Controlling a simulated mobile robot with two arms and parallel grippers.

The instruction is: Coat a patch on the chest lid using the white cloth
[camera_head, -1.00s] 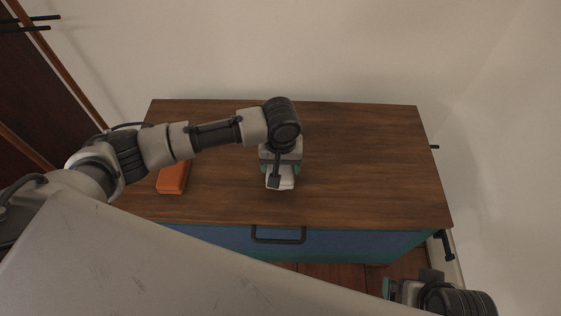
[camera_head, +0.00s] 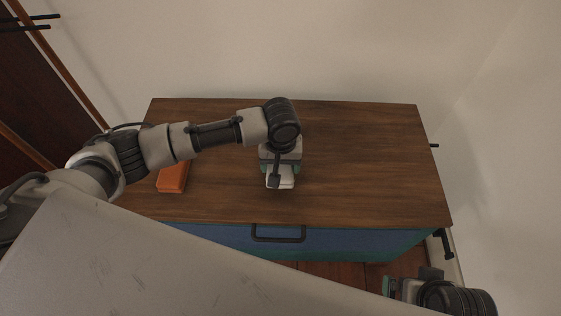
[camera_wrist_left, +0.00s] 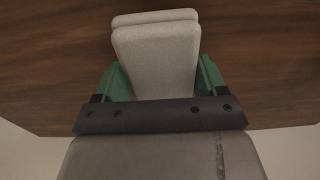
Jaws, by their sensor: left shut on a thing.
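The chest lid (camera_head: 360,160) is a brown wooden top on a blue chest (camera_head: 345,244). My left gripper (camera_head: 280,180) is over the middle of the lid, near its front edge. It is shut on the white cloth (camera_head: 287,183), which looks like a folded pad. In the left wrist view the cloth (camera_wrist_left: 157,60) sits between the green fingers of the left gripper (camera_wrist_left: 158,80), with the lid's wood grain behind it. I cannot tell whether the cloth touches the lid. My right gripper (camera_head: 392,287) is low at the lower right, beyond the chest's front, and its fingers are mostly hidden.
An orange block (camera_head: 173,178) lies on the lid's left part, close to my left arm. The lid's right side is clear. A dark handle (camera_head: 278,238) sticks out of the chest's front. A pale wall stands behind and to the right.

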